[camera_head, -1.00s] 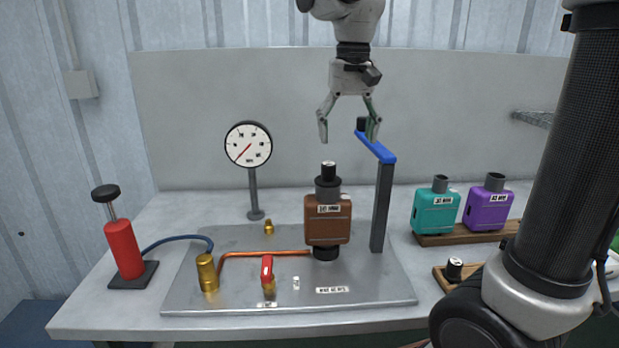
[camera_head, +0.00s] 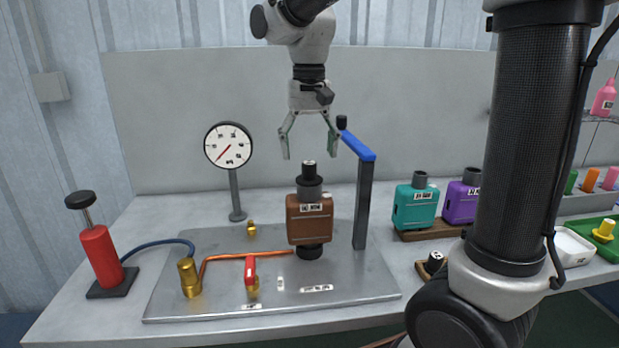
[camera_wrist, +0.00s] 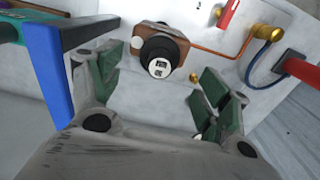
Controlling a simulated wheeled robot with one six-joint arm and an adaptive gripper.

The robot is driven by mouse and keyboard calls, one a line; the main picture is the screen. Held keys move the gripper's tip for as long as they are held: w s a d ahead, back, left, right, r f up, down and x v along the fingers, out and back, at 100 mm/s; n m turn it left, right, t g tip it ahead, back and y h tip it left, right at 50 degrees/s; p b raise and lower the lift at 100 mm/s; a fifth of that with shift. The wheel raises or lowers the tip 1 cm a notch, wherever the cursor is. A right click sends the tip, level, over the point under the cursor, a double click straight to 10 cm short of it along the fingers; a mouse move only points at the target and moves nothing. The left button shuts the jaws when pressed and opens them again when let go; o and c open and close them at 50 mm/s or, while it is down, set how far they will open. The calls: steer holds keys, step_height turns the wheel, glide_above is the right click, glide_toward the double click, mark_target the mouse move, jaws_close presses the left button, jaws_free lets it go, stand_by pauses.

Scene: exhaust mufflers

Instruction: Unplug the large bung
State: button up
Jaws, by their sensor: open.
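The large bung (camera_head: 309,170) is black with a small labelled knob on top. It sits upright in the grey neck of the brown muffler (camera_head: 309,222) on the metal plate. In the wrist view the bung (camera_wrist: 161,57) shows from above, with a white label on its end, ahead of and between the fingers. The brown muffler's body (camera_wrist: 150,34) is partly hidden behind it. My gripper (camera_head: 310,152) is open and empty, its fingers pointing down just above the bung and apart from it. In the wrist view my gripper (camera_wrist: 155,95) has its green fingers spread wide.
A post with a blue arm (camera_head: 358,146) stands close right of my gripper. A gauge (camera_head: 229,146) stands at the left, with a red pump (camera_head: 101,254) farther left. Teal (camera_head: 414,207) and purple (camera_head: 461,202) mufflers stand on a wooden rack at the right.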

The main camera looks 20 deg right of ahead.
mark_target(309, 163)
steer(key=shift+f, duration=2.55)
steer(key=shift+s, duration=0.1)
jaws_close()
steer(key=shift+r, duration=3)
